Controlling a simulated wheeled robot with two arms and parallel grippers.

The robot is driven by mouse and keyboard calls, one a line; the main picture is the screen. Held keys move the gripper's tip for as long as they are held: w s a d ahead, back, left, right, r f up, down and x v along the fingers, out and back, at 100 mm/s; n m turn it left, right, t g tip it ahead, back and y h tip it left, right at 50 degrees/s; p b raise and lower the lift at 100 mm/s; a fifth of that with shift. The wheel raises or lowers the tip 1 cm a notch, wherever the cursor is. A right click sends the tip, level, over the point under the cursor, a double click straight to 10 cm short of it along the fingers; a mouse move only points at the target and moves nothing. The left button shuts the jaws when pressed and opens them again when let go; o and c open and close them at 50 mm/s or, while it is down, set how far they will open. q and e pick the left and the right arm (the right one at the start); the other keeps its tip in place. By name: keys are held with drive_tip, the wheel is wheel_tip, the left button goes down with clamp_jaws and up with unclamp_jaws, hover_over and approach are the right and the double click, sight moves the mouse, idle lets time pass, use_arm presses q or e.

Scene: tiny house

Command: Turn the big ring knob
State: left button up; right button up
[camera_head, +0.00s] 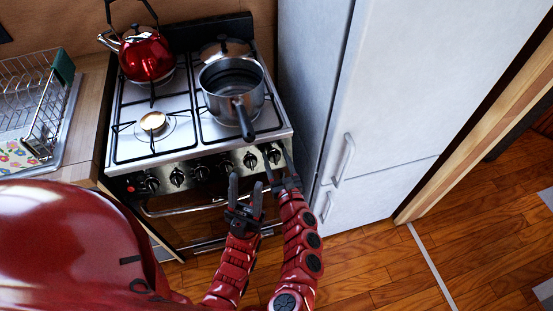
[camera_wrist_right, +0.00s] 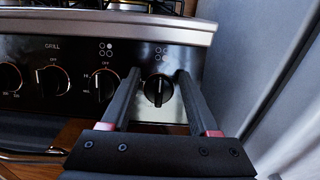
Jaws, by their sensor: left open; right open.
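The stove's front panel carries a row of black round knobs. The rightmost knob (camera_head: 274,156) also shows in the right wrist view (camera_wrist_right: 158,91), with its grip bar about upright. Which knob is the big ring's I cannot tell for sure; the burner markings above are too small. My right gripper (camera_head: 275,163) is open and empty at the rightmost knob. In the right wrist view the knob appears between its two fingers (camera_wrist_right: 158,78); whether the tips reach around it I cannot tell. My left gripper (camera_head: 246,187) is open and empty, lower and left, in front of the panel.
A pot (camera_head: 232,84) stands on the hob with its handle toward the front edge. A red kettle (camera_head: 146,56) stands at the back left. A fridge (camera_head: 385,90) rises close to the right of the stove. An oven handle (camera_head: 185,207) runs below the knobs.

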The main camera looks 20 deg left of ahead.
clamp_jaws()
drive_tip(key=shift+s+f+n, duration=0.1)
drive_tip(key=shift+n, duration=0.3)
drive_tip(key=n, duration=0.2)
drive_tip(key=n+g+y, duration=0.1)
drive_tip(key=n, duration=0.1)
drive_tip(key=shift+a+n+g, duration=0.1)
drive_tip(key=shift+n+g, duration=0.2)
drive_tip(key=n, duration=0.2)
drive_tip(key=n+g+y, duration=0.1)
drive_tip(key=shift+s+a+f+b, duration=0.15)
drive_tip(key=shift+s+f+b, duration=0.05)
drive_tip(key=shift+s+b, duration=0.1)
drive_tip(key=n+g, duration=0.1)
drive_tip(key=n, duration=0.3)
drive_tip(key=shift+s+f+n+g, duration=0.15)
drive_tip(key=shift+n+g, duration=0.25)
drive_tip(key=shift+n, duration=0.6)
drive_tip(key=shift+w+f+n+g, duration=0.1)
drive_tip(key=shift+n+g, duration=0.3)
drive_tip(key=shift+n, duration=0.6)
